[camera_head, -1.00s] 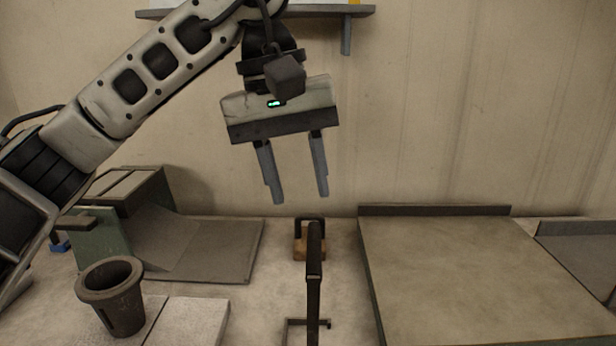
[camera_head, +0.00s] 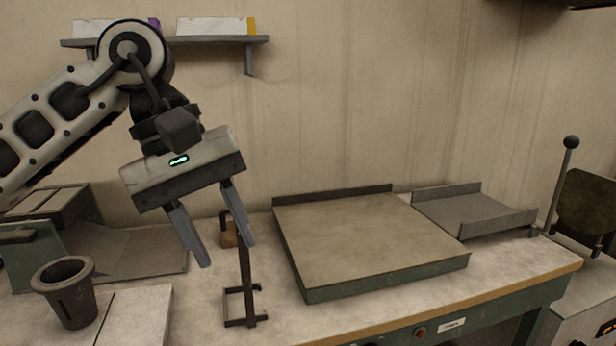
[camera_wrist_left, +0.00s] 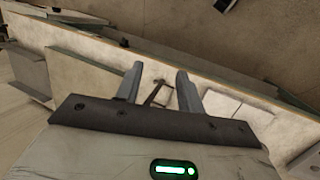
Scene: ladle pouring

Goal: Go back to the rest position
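My left gripper (camera_head: 219,234) hangs in the air above the bench at the left of the head view, its two grey fingers apart and nothing between them. It also shows open and empty in the left wrist view (camera_wrist_left: 158,85). A dark upright stand with a square frame foot (camera_head: 244,290) stands on the bench just behind and below the fingers; the right finger covers part of its upper end. A dark cup (camera_head: 66,300) stands upright at the lower left, apart from the gripper. No ladle can be made out clearly. My right gripper is not in view.
A large flat green-sided platform (camera_head: 365,235) fills the middle of the bench. A grey tray (camera_head: 470,212) is behind it at right. A shelf (camera_head: 170,41) hangs on the wall near my left arm. A lever with a ball knob (camera_head: 568,160) stands at the far right.

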